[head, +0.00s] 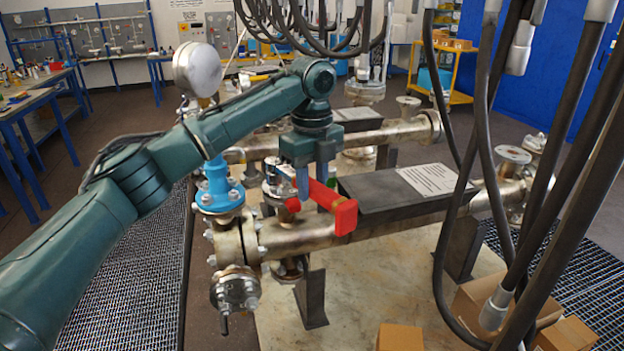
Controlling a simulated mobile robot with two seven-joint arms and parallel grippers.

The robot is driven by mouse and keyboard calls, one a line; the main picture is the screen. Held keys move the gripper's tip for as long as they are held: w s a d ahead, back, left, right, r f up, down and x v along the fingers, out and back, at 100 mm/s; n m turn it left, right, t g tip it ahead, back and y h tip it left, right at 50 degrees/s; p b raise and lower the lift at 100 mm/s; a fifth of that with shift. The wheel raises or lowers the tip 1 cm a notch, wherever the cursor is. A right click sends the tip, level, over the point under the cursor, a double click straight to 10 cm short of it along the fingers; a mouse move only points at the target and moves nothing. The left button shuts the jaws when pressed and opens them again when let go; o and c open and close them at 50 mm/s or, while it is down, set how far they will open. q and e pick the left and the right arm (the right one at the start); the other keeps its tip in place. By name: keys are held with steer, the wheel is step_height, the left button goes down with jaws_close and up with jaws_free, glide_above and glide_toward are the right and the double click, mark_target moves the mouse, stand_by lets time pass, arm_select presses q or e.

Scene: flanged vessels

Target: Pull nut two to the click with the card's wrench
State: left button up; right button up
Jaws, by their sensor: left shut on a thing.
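My left gripper (311,181) points down over the near pipe (330,238). It is shut on a red tool (342,212), which I take for the wrench; its red block end sticks out to the right, above the pipe. Which wrench it is, and its working end, I cannot tell. The steel flange (230,246) with several bolts and nuts is left of the gripper, apart from the visible red part. No numbers on the nuts are readable. A white printed card (428,179) lies on the dark box over the pipe; its text is too small to read. My right gripper is not in view.
A blue fitting (219,186) rises from the flanged vessel, near a round gauge (197,70) behind my left arm. Thick black hoses (484,150) hang at the right. A second pipe runs behind.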

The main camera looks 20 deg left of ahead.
arm_select(q)
steer(key=shift+f, duration=1.15)
steer(key=s+a+m, duration=0.6)
steer(key=a+m, duration=0.1)
steer(key=m, duration=0.1)
steer(key=r, duration=0.5)
steer(key=shift+w+d, duration=0.15)
steer(key=shift+w, duration=0.1)
stand_by(0.4)
steer(key=shift+s, duration=0.1)
